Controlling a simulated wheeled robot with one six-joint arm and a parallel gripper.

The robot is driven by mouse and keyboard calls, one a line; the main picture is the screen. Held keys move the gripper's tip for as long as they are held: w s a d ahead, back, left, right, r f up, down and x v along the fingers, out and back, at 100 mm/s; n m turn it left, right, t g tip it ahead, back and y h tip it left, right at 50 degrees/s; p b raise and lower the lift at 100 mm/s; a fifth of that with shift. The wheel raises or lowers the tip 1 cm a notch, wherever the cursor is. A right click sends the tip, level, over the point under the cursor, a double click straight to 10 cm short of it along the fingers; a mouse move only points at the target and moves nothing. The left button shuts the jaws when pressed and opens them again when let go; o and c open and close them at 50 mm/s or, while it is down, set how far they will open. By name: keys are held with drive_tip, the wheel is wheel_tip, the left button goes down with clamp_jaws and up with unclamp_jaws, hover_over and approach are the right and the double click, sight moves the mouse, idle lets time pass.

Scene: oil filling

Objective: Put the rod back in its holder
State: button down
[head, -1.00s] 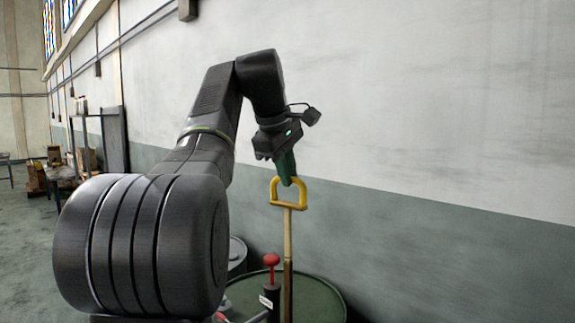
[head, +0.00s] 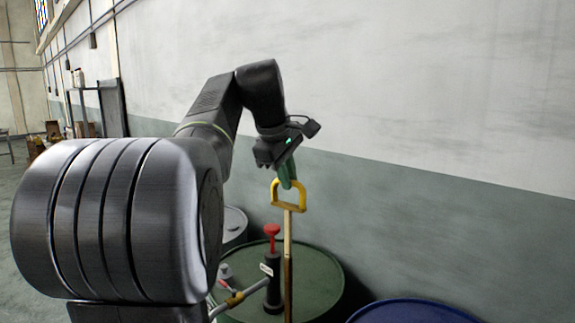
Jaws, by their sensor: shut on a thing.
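The rod (head: 288,265) is a long thin wooden shaft with a yellow D-shaped handle (head: 301,195) at its top. It hangs about upright in front of the green drum (head: 320,277). My gripper (head: 287,182) has green fingers and is shut on the top of the yellow handle. The rod's lower end runs out of the bottom of the picture. I cannot make out the rod's holder.
A hand pump with a red knob (head: 271,230) and a black body stands on the green drum, left of the rod. A blue drum (head: 415,312) shows at the lower right and a grey drum (head: 233,222) behind at the left. The wall (head: 430,130) is close behind.

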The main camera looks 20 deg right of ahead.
hover_over(288, 311)
wheel_tip(288, 311, down, 7)
drive_tip(key=shift+a+r, duration=0.1)
wheel_tip(288, 311, down, 9)
drive_tip(key=b, duration=0.4)
drive_tip(key=shift+b, duration=0.35)
wheel_tip(288, 311, down, 4)
drive_tip(key=b, duration=0.4)
drive_tip(key=shift+f+b, duration=5.05)
drive_tip(key=shift+f, duration=3.2)
drive_tip(key=c, duration=1.3)
unclamp_jaws()
drive_tip(key=shift+c, duration=0.2)
drive_tip(key=shift+s, duration=0.1)
